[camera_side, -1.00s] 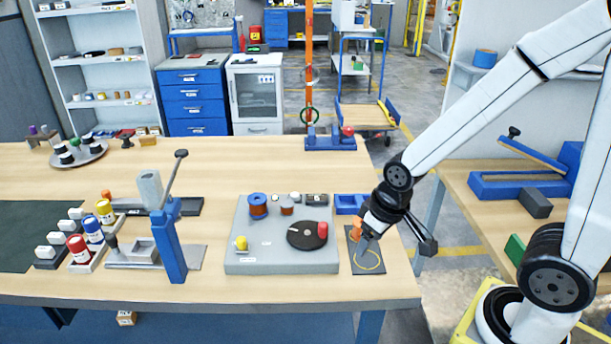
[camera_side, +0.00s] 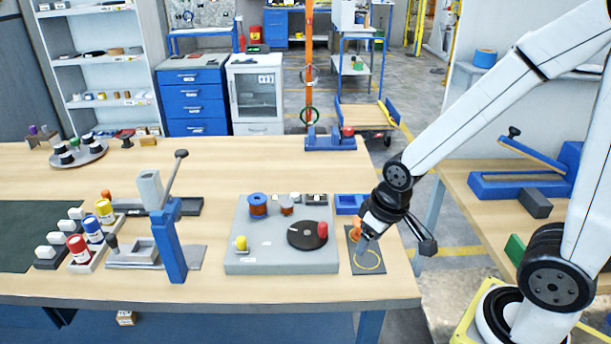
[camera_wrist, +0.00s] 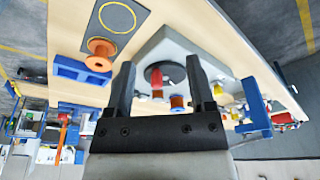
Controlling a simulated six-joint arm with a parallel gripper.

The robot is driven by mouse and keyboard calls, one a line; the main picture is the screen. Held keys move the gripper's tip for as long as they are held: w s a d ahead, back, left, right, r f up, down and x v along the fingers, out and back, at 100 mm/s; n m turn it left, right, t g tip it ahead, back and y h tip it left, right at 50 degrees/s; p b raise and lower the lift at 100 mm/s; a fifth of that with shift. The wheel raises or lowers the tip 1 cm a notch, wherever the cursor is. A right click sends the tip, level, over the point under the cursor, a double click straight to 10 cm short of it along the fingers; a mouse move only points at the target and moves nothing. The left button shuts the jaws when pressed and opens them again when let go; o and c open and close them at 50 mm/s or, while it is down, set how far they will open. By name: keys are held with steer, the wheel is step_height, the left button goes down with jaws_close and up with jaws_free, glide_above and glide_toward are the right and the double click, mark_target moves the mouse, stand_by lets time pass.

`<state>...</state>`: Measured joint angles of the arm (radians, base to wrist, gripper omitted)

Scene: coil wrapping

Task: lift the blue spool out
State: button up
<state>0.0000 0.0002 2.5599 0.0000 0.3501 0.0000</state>
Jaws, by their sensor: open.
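The blue spool (camera_side: 258,205) has a blue flange and copper-coloured winding. It stands upright at the back left of the grey plate (camera_side: 240,263) in the side view. My gripper (camera_side: 364,243) is well to its right, by the dark mat. In the wrist view my gripper (camera_wrist: 160,64) is open, with nothing between its fingers. A copper-coloured spool (camera_wrist: 178,101) shows there near the right finger; I cannot tell whether it is the blue one.
On the plate are a black disc (camera_side: 306,236), a red cylinder (camera_side: 323,230), a yellow knob (camera_side: 241,243) and a smaller copper spool (camera_side: 287,205). An orange spool (camera_wrist: 101,52) stands by the dark mat (camera_wrist: 103,12). A blue tray (camera_side: 349,204) lies behind the mat. A blue lever press (camera_side: 173,245) stands left.

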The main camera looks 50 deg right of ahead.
stand_by(0.4)
steer(key=o, duration=0.4)
steer(key=shift+w, duration=0.1)
steer(key=m+t, duration=0.2)
glide_above(258, 201)
steer(key=s, duration=0.2)
steer(key=shift+w+d+f+h, duration=0.1)
steer(key=shift+w+f+h, duration=0.15)
steer(key=shift+f, duration=0.5)
steer(key=shift+w+d+f+h, duration=0.15)
steer(key=shift+w+f, duration=0.2)
steer(key=shift+f, duration=0.4)
steer(key=shift+a+f, duration=0.1)
steer(key=shift+f, duration=0.05)
steer(key=shift+x, duration=2.45)
